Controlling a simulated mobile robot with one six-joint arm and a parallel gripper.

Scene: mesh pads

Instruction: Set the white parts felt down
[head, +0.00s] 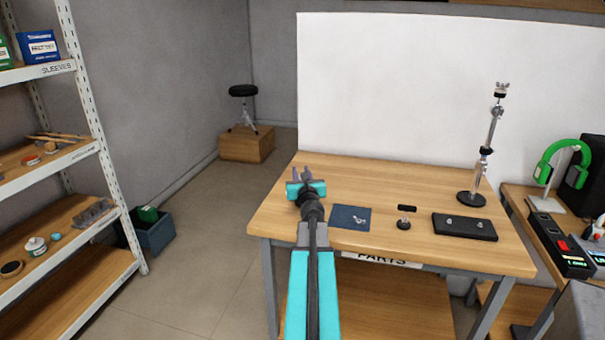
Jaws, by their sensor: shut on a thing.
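My gripper (304,174) is over the left part of the wooden parts table (290,232), its fingers pointing away from me. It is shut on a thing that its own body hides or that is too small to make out. I cannot make out the white parts felt anywhere. A dark blue mat (341,223) lies on the table just right of my gripper, with small metal-looking pieces (360,220) on it.
Right of the mat are a small black stand (404,222), a black tray (470,235) with small pieces, and a tall cymbal stand (490,140). A white panel (400,90) rises behind. The back middle of the table is clear. Shelves (90,150) stand at left.

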